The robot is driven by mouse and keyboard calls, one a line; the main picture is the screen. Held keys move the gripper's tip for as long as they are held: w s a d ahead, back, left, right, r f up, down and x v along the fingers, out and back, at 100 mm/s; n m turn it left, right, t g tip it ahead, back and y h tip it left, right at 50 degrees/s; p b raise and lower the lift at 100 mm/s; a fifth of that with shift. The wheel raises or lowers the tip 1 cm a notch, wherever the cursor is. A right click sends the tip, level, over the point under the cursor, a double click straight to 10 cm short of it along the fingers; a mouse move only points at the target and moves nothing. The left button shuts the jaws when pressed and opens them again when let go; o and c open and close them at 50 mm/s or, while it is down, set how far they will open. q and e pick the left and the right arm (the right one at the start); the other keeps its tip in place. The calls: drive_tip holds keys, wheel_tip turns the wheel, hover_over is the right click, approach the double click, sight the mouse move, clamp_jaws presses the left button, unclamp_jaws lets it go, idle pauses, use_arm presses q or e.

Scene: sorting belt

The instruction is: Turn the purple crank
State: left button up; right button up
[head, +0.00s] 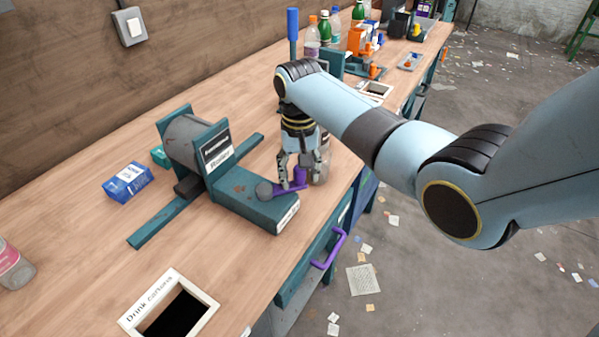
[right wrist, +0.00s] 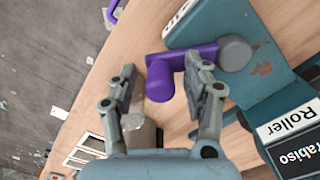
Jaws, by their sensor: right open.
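The purple crank (head: 299,177) sits on the front of a teal roller machine (head: 238,190) labelled "Roller". In the right wrist view its purple arm (right wrist: 196,52) runs from a round grey hub (right wrist: 234,53) to an upright purple knob (right wrist: 160,84). My right gripper (head: 292,183) points down over the crank. In the right wrist view my right gripper (right wrist: 163,66) is open, with a finger on either side of the knob. Whether either finger touches the crank I cannot tell. My left gripper is not in view.
A clear bottle (head: 322,168) stands close behind my right gripper. A blue carton (head: 128,182) lies left of the machine. A purple drawer handle (head: 330,251) juts from the bench front. A framed "Drink cartons" opening (head: 206,300) is at the near edge. Bottles (head: 312,38) stand farther back.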

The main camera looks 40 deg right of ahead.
drive_tip(key=shift+f, duration=0.1)
clamp_jaws()
idle(0.3)
